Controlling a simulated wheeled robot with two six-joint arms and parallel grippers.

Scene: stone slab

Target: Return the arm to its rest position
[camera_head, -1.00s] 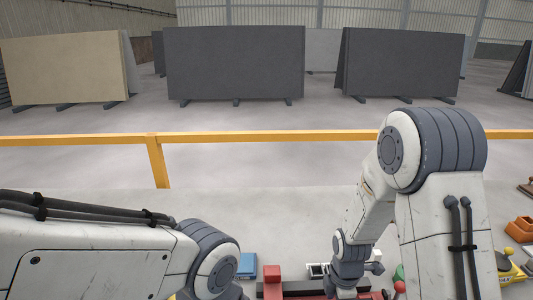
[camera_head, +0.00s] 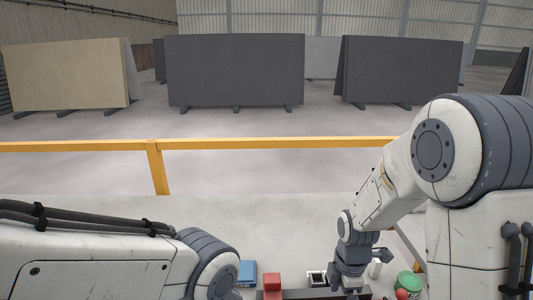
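My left arm (camera_head: 90,265) comes in from the left and bends down past the bottom edge. Its gripper is out of view. My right arm (camera_head: 385,190) reaches down from the right to a dark wrist (camera_head: 350,258) at the bottom, right of centre. The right gripper is mostly hidden below and behind this wrist, so its fingers and any held thing cannot be made out.
Near the bottom edge are a blue box (camera_head: 246,271), a red block (camera_head: 272,280), a black-and-white square item (camera_head: 317,278), a small white piece (camera_head: 376,268) and a green round item (camera_head: 408,281). A yellow rail (camera_head: 270,143) and stone slabs (camera_head: 235,70) stand beyond.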

